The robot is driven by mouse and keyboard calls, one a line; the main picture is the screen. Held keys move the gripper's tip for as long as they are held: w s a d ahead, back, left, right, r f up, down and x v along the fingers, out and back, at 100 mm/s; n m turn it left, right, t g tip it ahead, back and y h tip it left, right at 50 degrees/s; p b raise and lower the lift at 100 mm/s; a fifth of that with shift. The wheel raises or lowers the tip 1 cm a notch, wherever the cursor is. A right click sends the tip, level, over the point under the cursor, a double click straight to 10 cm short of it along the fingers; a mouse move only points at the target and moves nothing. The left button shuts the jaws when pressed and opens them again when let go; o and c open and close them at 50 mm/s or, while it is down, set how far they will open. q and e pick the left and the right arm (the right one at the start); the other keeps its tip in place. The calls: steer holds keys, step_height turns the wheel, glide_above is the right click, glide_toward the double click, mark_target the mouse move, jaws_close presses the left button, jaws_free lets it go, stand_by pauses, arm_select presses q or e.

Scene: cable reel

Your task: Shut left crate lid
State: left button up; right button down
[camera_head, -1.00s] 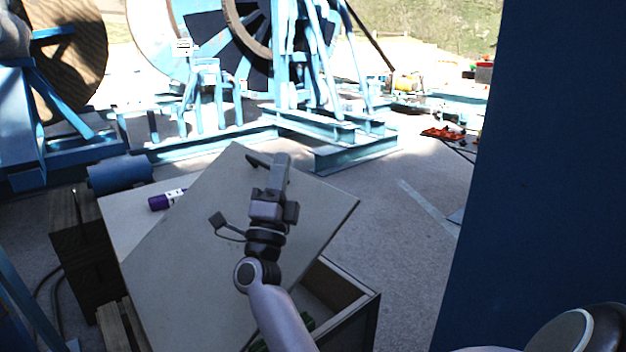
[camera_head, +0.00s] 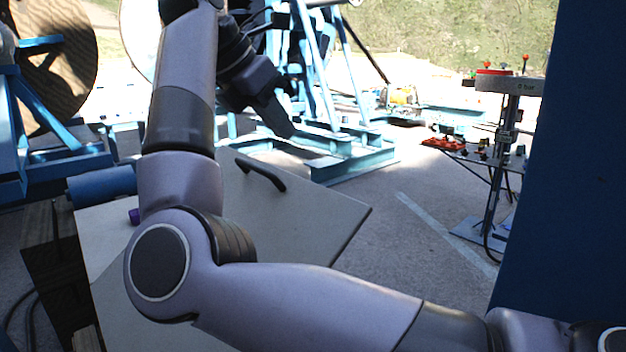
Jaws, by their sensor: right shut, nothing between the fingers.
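The grey crate lid (camera_head: 300,222) is in the middle, partly behind my right arm. It is a flat panel with a dark bar handle (camera_head: 264,174) near its far edge. It looks tilted, but the crate below it is hidden by my arm, so I cannot tell how far the lid stands open. My right gripper (camera_head: 284,124) is above and beyond the handle in the picture, shut and empty, and appears apart from the lid. My left gripper is out of view.
A purple object (camera_head: 134,216) peeks out beside my arm on a pale surface at left. A dark wooden box (camera_head: 52,265) stands left. Blue reel frames (camera_head: 345,155) are behind, a control stand (camera_head: 500,150) is right, and a blue panel (camera_head: 570,190) blocks the far right.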

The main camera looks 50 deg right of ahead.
steer(key=b, duration=0.3)
glide_toward(323, 188)
steer(key=x, duration=0.5)
steer(key=shift+s+d+f, duration=0.15)
steer(key=shift+d+f, duration=0.45)
steer(key=shift+f, duration=0.1)
steer(key=shift+d, duration=0.1)
